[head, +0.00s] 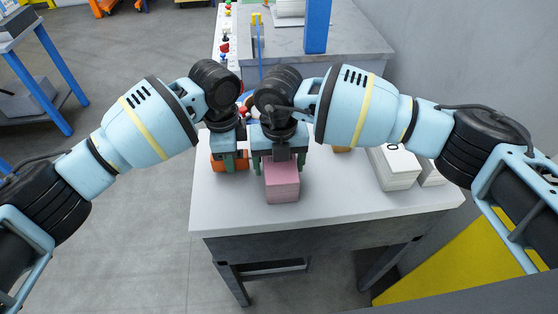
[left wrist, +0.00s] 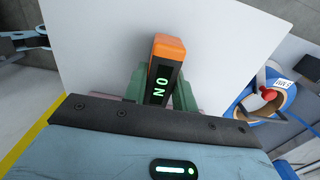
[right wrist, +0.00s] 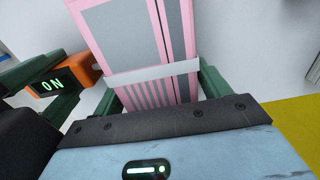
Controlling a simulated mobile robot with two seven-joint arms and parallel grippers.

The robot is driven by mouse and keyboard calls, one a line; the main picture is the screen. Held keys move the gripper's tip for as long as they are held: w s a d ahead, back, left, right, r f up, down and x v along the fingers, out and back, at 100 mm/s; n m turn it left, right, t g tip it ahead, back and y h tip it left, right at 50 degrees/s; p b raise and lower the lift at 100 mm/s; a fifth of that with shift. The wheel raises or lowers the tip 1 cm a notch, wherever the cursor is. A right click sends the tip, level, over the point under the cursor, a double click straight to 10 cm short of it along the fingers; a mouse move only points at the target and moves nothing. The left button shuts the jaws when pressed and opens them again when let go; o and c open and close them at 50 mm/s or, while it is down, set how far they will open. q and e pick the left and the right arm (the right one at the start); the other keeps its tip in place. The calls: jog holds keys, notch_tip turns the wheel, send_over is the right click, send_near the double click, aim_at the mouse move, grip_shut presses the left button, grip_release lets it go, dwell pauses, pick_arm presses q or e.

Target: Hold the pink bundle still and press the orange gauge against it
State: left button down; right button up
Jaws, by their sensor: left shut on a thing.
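The pink bundle (head: 282,184), a banded stack, sits on the white table near its front edge. It also shows in the right wrist view (right wrist: 150,35). My right gripper (head: 281,158) is above it, open, with its green fingers on either side of the bundle. My left gripper (head: 229,160) is shut on the orange gauge (left wrist: 169,48), a block with a dark face and a lit "ON" display. The gauge is just left of the bundle, at its side in the right wrist view (right wrist: 85,72). I cannot tell if they touch.
White paper stacks (head: 394,167) stand at the right of the white table (head: 340,200). A blue round object (left wrist: 275,95) lies behind the grippers. A grey bench (head: 350,38) with a blue post stands beyond. The table's front right is clear.

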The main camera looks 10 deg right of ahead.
jog(key=c, duration=1.5)
pick_arm(q)
jog(key=shift+d, duration=0.35)
jog(key=shift+s+d+r, duration=0.1)
jog(key=shift+d, duration=0.25)
pick_arm(e)
jog(key=shift+s+a, duration=0.1)
jog(key=shift+a, duration=0.15)
dwell(0.5)
pick_arm(q)
jog(key=shift+a, duration=2.05)
pick_arm(e)
jog(key=shift+d, duration=0.2)
pick_arm(q)
jog(key=shift+r, duration=3.45)
